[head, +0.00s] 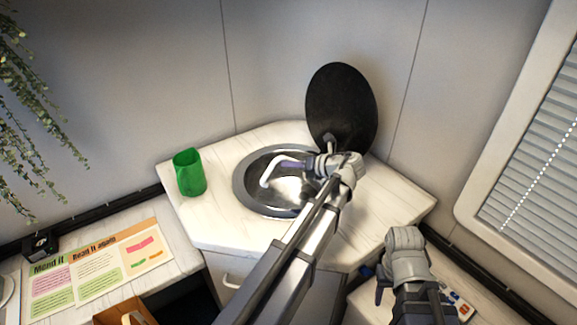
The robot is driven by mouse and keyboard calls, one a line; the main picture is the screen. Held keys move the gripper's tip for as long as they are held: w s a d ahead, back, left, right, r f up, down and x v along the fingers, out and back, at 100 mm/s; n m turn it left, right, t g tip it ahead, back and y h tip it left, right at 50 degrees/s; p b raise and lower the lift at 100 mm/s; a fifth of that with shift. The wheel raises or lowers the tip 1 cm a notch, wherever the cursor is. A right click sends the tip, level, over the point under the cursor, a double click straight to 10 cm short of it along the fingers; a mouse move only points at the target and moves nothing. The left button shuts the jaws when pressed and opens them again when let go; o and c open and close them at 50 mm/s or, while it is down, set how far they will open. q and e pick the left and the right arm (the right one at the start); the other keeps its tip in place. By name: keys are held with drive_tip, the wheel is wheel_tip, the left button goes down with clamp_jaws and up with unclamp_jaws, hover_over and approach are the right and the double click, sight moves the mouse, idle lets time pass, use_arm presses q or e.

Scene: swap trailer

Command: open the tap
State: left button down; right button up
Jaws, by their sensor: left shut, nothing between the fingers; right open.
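The tap's pale bent spout (266,174) shows over the round metal sink (249,198) in the corner counter. My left gripper (314,165) is at the right side of the sink, beside the tap, and is shut with nothing held. It and its arm hide the tap's base and any handle. I cannot tell whether the fingers touch the tap. No water stream is visible. My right gripper (405,240) is open and empty at the lower right, away from the sink.
A round black lid (340,97) stands upright behind the sink. A green cup (189,173) stands on the counter (225,225) left of the sink. A printed sheet (95,268) lies at the lower left. A window with blinds (530,170) is at the right.

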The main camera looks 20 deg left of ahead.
use_arm(q)
drive_tip(key=w+d+r+p, duration=0.5)
drive_tip(key=w+r, duration=0.1)
drive_tip(key=w, duration=0.2)
drive_tip(key=shift+w, duration=0.25)
drive_tip(key=shift+s+f, duration=0.1)
drive_tip(key=shift+s, duration=0.05)
idle(0.4)
drive_tip(key=s+d, duration=0.3)
drive_tip(key=d, duration=0.5)
drive_tip(key=shift+s+d, duration=0.25)
drive_tip(key=shift+d, duration=0.05)
